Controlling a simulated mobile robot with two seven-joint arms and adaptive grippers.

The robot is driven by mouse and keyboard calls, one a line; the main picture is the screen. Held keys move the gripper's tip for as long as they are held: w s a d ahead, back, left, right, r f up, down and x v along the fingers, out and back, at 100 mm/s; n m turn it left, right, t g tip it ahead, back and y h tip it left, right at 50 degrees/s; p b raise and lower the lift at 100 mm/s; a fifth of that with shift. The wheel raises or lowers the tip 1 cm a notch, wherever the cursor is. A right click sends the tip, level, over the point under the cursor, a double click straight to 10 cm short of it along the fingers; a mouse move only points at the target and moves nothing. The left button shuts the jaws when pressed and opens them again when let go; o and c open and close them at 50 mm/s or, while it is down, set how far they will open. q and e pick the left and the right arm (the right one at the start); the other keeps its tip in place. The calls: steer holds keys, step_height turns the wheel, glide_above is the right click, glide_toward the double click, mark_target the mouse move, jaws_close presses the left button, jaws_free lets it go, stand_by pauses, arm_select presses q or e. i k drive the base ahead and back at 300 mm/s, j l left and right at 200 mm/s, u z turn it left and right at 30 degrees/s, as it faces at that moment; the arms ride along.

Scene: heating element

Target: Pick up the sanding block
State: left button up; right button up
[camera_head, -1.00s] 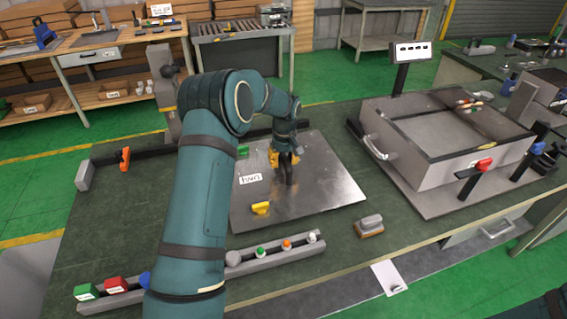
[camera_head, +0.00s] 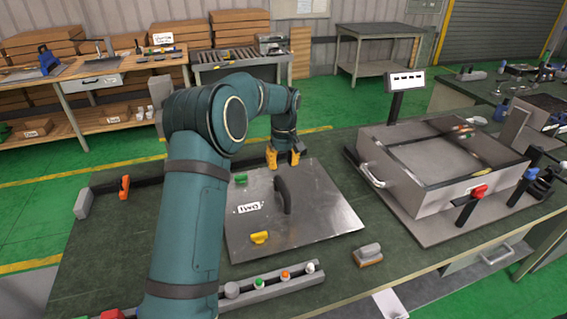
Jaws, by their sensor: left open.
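The sanding block (camera_head: 368,254), grey on top with a brown-orange base, lies on the dark green bench top, right of the metal plate's front right corner. My left arm reaches in from the left over the bench. My left gripper (camera_head: 284,157), with yellow fingers, is open and empty near the back edge of the metal plate (camera_head: 318,215). It is well behind and left of the sanding block, apart from it. The plate's dark curved handle (camera_head: 284,196) stands free in front of the gripper. My right gripper is not in view.
A metal box (camera_head: 402,176) with a side handle stands on a base plate at the right. A rail (camera_head: 272,287) with several coloured knobs lies along the front. Yellow (camera_head: 259,238) and green (camera_head: 240,179) pieces sit on the plate. The bench around the sanding block is clear.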

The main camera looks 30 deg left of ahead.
mark_target(367, 254)
steer(key=k+l, duration=0.8)
steer(key=k, duration=0.05)
